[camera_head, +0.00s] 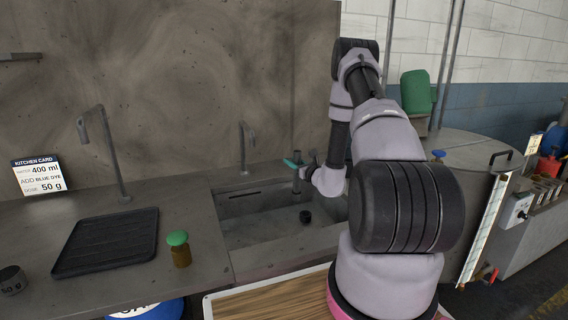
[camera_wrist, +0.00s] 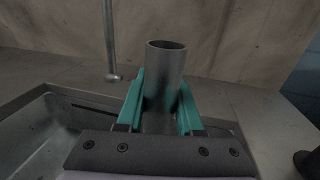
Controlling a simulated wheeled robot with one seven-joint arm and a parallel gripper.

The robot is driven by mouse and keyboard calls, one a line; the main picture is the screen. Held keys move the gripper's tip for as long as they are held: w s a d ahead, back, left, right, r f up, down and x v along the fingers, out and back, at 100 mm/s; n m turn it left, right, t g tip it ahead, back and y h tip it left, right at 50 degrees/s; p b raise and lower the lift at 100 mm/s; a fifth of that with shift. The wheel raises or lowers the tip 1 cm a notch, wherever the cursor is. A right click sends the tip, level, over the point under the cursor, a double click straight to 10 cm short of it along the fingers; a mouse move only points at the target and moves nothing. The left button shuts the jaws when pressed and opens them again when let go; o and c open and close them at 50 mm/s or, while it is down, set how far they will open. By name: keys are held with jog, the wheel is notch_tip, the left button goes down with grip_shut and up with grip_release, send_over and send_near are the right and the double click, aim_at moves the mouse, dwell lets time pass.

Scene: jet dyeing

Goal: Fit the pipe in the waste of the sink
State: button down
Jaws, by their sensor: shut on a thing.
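The pipe (camera_wrist: 165,75) is a grey, open-topped tube. It stands about upright between the teal fingers of my gripper (camera_wrist: 161,105), which are shut on it. In the head view the pipe (camera_head: 296,184) is thin and dark, with my gripper (camera_head: 293,162) at its upper part, over the right back of the sink. The sink (camera_head: 250,228) is a grey rectangular basin. A dark round piece (camera_head: 305,216) sits on its floor, below and a little right of the pipe; I cannot tell if it is the waste. The pipe's lower end is not clear.
A tap (camera_head: 243,148) rises behind the sink, and a taller tap (camera_head: 108,150) stands left. A black ribbed tray (camera_head: 108,241), a green-capped bottle (camera_head: 179,250) and a dark 50 g weight (camera_head: 12,281) are on the left counter. A large metal drum (camera_head: 462,160) stands right.

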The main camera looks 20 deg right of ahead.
jog(key=shift+n+y, duration=0.4)
jog(key=shift+y, duration=0.2)
jog(key=shift+w+d+f, duration=0.1)
jog(key=shift+d+f, duration=0.1)
jog(key=shift+d, duration=0.5)
jog(key=shift+d+f, duration=0.15)
jog(key=shift+d, duration=0.55)
jog(key=shift+w+d+f, duration=0.1)
jog(key=shift+d+f, duration=0.1)
jog(key=shift+d, duration=0.5)
jog(key=shift+s, duration=0.1)
jog(key=shift+f, duration=5.05)
jog(key=shift+c, duration=2.4)
grip_release()
notch_tip(320, 180, up, 10)
